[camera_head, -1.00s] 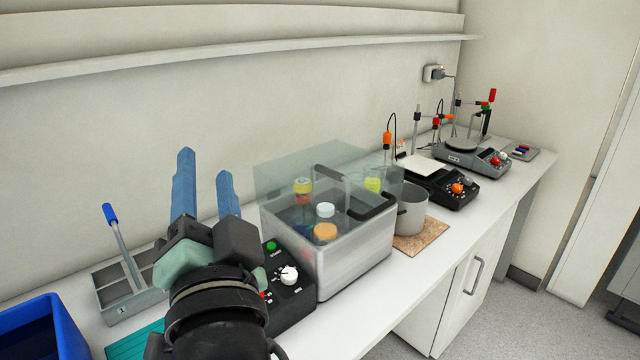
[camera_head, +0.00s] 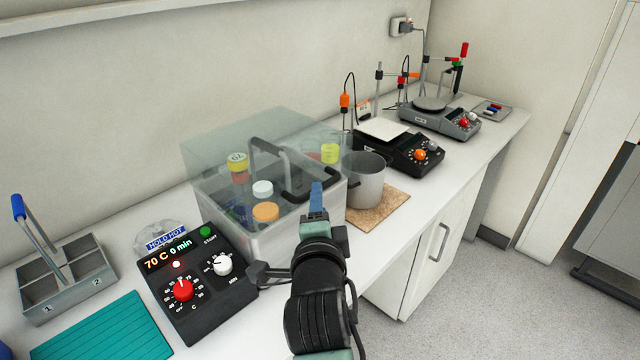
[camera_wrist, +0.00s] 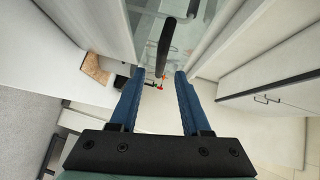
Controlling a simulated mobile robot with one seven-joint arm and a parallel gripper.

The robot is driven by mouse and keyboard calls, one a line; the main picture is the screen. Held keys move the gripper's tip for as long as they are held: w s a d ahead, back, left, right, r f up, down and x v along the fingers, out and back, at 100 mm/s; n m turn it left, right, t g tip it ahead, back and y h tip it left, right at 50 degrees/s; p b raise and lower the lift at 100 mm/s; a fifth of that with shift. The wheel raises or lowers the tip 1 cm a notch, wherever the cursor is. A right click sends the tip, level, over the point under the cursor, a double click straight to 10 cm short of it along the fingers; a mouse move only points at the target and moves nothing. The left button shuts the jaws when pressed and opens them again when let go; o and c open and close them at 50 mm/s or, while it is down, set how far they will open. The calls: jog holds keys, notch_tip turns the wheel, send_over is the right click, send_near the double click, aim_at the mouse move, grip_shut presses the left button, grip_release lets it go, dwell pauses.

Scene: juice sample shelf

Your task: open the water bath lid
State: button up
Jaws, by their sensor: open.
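The water bath (camera_head: 283,237) is a pale box on the bench with a clear lid (camera_head: 215,145) over it. Several coloured caps show through the lid. A black bar handle (camera_head: 322,187) is at the bath's front right, with another dark bar behind it. My gripper (camera_head: 317,190) is at the bath's front edge, close to the front handle. In the wrist view my gripper (camera_wrist: 160,72) has its two blue fingers apart, with a dark handle (camera_wrist: 165,45) showing between and beyond their tips. I cannot tell whether they touch it.
The control box (camera_head: 190,285) reads 70 C, 0 min. A metal pot (camera_head: 365,182) on a brown mat stands right of the bath. A grey tray (camera_head: 65,285) and teal mat (camera_head: 100,330) lie left. Hotplates (camera_head: 440,120) stand further right. Floor in front is clear.

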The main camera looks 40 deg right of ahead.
jog(key=shift+p+x, duration=0.35)
jog(key=shift+x, duration=2.65)
grip_shut()
